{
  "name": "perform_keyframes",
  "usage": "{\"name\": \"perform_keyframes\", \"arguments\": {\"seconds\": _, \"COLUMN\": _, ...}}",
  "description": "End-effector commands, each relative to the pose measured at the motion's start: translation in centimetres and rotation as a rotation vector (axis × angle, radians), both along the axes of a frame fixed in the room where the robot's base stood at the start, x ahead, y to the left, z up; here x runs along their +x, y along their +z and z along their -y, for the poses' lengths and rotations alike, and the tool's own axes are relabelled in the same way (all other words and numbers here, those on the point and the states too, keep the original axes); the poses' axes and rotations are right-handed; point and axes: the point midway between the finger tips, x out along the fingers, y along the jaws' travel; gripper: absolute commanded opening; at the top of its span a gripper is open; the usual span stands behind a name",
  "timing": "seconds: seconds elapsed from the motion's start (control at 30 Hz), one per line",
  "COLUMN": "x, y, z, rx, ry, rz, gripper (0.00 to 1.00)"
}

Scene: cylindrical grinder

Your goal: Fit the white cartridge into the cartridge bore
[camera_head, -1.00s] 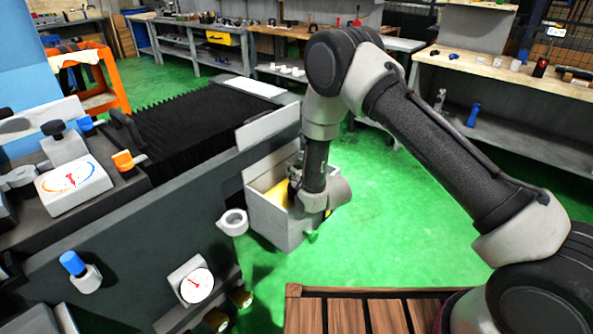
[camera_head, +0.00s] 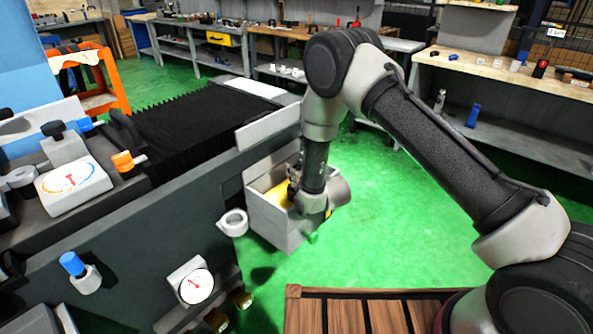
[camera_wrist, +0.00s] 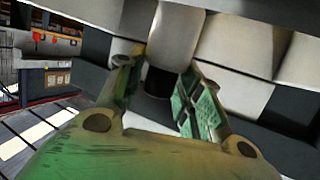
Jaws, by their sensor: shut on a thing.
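In the wrist view a white cylinder, which looks like the white cartridge (camera_wrist: 173,38), stands between the two fingers of my gripper (camera_wrist: 164,70). The fingers are shut on it, with green pads on the right finger. A dark round part shows at its near end. In the head view my gripper (camera_head: 312,203) is at the open grey box (camera_head: 281,235) beside the machine; the cartridge is hidden there. A white ring with a round hole (camera_head: 233,222) sticks out of the machine's side, left of the box. I cannot tell whether it is the cartridge bore.
The grey machine side (camera_head: 150,235) runs along the left, with a dial gauge (camera_head: 196,286) and a blue-capped fitting (camera_head: 73,264). A slatted wooden surface (camera_head: 345,312) lies in front. Green floor (camera_head: 390,220) is free to the right of the box.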

Motion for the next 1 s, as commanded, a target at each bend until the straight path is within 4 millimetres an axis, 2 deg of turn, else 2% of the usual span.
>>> {"name": "perform_keyframes", "arguments": {"seconds": 1.0, "x": 0.0, "y": -2.1, "z": 0.0, "rx": 0.0, "ry": 0.0, "rz": 0.0, "gripper": 0.08}}
